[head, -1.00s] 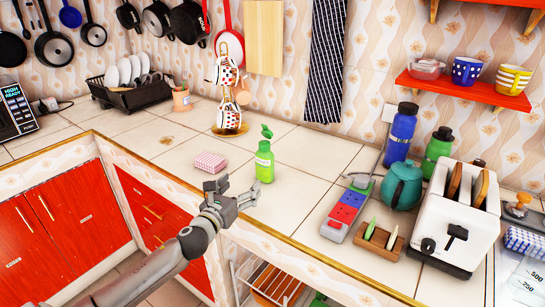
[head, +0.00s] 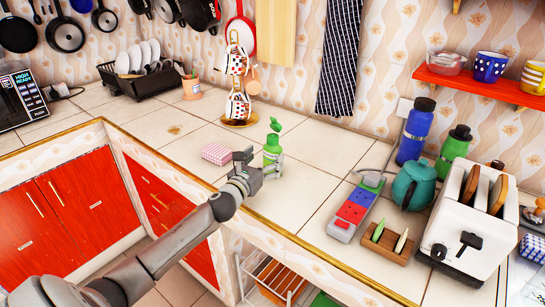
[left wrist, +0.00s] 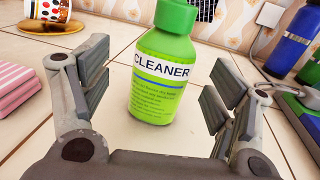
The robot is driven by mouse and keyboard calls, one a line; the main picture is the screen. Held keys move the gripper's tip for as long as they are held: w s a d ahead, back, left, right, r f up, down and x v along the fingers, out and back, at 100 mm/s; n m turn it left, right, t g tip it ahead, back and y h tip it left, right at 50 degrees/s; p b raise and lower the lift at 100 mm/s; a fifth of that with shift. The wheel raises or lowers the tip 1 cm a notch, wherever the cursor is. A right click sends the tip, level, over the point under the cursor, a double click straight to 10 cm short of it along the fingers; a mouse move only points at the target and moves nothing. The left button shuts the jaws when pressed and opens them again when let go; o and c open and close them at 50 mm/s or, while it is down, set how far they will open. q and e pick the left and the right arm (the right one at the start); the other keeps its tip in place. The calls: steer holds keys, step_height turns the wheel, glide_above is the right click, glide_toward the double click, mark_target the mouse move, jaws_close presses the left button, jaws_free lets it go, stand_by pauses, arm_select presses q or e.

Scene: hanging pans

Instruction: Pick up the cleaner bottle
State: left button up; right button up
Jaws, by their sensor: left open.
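The green cleaner bottle (head: 272,148) stands upright on the white tiled counter. In the left wrist view the bottle (left wrist: 160,70) shows its CLEANER label, and its top is cut off by the frame. My left gripper (head: 258,168) is at the near side of the bottle. In the left wrist view its open fingers (left wrist: 160,100) stand on either side of the bottle's lower body, with a visible gap on both sides. The gripper hides the bottle's lower part in the head view. My right gripper is not in view.
The counter's front edge runs below my arm.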

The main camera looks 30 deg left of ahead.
mark_target(269, 154)
arm_select(q)
steer(key=shift+w+p, duration=0.3)
steer(key=shift+w, duration=2.1)
steer(key=shift+r, duration=0.1)
steer(key=c, duration=1.4)
